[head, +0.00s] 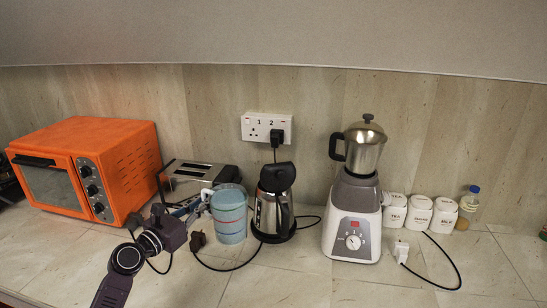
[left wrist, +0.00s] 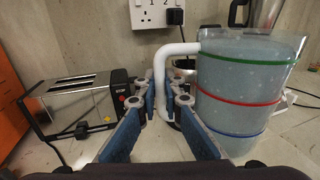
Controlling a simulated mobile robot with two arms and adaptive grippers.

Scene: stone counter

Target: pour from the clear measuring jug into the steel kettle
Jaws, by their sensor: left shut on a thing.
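The clear measuring jug (head: 229,215) has a white handle, coloured bands and pale blue contents nearly to the rim. It is upright, just left of the kettle; I cannot tell whether its base touches the counter. It fills the right of the left wrist view (left wrist: 238,100). My left gripper (head: 199,203) is shut on the jug's handle, its fingers either side of it in the left wrist view (left wrist: 161,100). The steel kettle (head: 267,214) with black handle and lid stands upright on its base. My right gripper is not in view.
A toaster (head: 197,177) stands behind and left of the jug, beside an orange oven (head: 90,165). A blender (head: 352,215) and white canisters (head: 418,214) stand right of the kettle. A cable with a black plug (head: 197,240) lies near the jug. The front counter is mostly clear.

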